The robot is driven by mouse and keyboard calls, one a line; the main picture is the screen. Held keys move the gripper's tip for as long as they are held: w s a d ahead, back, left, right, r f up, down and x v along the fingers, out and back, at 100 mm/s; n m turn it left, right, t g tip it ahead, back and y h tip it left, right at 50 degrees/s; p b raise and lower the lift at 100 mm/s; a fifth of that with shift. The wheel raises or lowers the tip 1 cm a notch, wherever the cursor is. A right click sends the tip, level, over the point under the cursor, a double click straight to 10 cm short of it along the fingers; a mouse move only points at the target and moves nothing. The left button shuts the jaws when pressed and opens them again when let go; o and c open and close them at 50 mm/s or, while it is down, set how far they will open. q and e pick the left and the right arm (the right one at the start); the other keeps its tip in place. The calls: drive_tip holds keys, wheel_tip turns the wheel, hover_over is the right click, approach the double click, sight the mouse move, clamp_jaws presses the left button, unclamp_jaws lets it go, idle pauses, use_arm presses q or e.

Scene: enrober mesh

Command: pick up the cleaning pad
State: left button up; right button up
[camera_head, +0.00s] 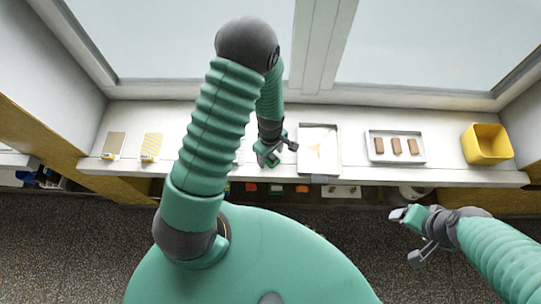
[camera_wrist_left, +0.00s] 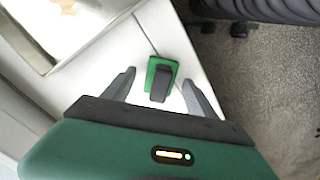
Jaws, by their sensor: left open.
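The cleaning pad (camera_wrist_left: 151,72) is a small green block with a dark grip on top. It lies on the white counter near its front edge. My left gripper (camera_wrist_left: 160,80) is open above it, and in the left wrist view the pad shows between the two fingers. I cannot tell whether the fingers are level with it. In the head view my left gripper (camera_head: 279,152) reaches down to the counter and largely hides the pad. My right gripper (camera_head: 407,236) is open and empty, in front of the counter at the lower right.
A tray (camera_head: 333,150) with a mesh-like sheet lies right of my left gripper. A tray (camera_head: 421,157) with brown bars and a yellow bin (camera_head: 504,157) stand farther right. Flat boards (camera_head: 153,140) lie at the left. A shelf with coloured items runs below the counter edge.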

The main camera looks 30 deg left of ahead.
use_arm(q)
drive_tip(key=shift+w, duration=0.1)
clamp_jaws()
idle(0.3)
drive_tip(key=shift+r, duration=0.5)
wheel_tip(320, 180, up, 2)
drive_tip(key=shift+r+b, duration=0.15)
drive_tip(key=shift+b, duration=0.35)
drive_tip(key=s+d+r+p, duration=0.1)
drive_tip(key=s+d+p, duration=0.6)
drive_tip(key=s, duration=0.7)
drive_tip(key=shift+d+r+p, duration=0.35)
drive_tip(key=shift+d+p, duration=0.05)
drive_tip(key=shift+d, duration=0.35)
